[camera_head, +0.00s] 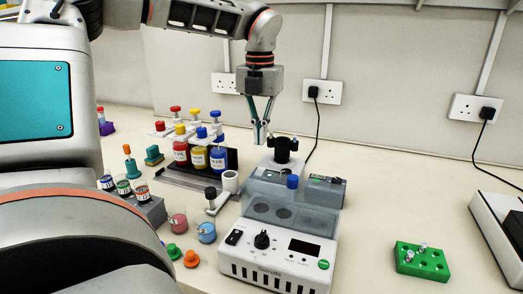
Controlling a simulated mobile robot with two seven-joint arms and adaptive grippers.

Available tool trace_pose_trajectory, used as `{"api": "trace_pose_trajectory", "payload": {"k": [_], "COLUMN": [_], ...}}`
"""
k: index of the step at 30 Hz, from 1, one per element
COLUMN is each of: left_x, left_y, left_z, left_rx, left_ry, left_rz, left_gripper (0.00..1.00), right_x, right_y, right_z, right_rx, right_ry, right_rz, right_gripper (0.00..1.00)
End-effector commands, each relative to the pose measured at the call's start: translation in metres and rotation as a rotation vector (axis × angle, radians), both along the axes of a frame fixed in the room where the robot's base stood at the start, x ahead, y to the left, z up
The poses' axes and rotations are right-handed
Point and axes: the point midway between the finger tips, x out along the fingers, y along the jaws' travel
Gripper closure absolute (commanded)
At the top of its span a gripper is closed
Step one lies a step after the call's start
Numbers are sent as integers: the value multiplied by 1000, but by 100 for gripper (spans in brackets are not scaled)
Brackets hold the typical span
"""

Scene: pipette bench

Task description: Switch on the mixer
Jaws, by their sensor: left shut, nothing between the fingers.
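The mixer (333,192) is a grey-blue box behind the white front device, with a black cup (283,147) on top and a dark panel with a green mark. My left gripper (260,142) points down, shut and empty, just left of the black cup. I cannot tell whether its fingertips touch the mixer. A blue cap (292,182) stands in front of the cup. The mixer's switch is too small to make out. My right gripper is not in view.
The white front device (277,258) has a black knob, a rocker switch and a dark display. Bottles with red, yellow and blue caps (199,155) stand in a rack at left. A green block (422,262) lies at right. Bench between mixer and green block is clear.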

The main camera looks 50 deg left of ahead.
Motion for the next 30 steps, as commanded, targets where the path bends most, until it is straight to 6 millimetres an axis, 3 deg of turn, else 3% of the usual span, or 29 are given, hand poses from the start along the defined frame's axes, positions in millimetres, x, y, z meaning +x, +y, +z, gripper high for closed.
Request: {"api": "trace_pose_trajectory", "payload": {"k": [3, 10, 30], "left_x": [0, -1, -1], "left_y": [0, -1, -1], "left_z": [27, 54, 59], "left_rx": [2, 0, -1], "left_ry": [-4, -1, 0], "left_rz": [1, 1, -1], "left_gripper": [100, 100, 100], "right_x": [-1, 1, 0], "right_y": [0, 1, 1], "right_z": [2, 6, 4], "right_rx": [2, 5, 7], "right_ry": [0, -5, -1], "right_rz": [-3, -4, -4], "right_gripper": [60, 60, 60]}}
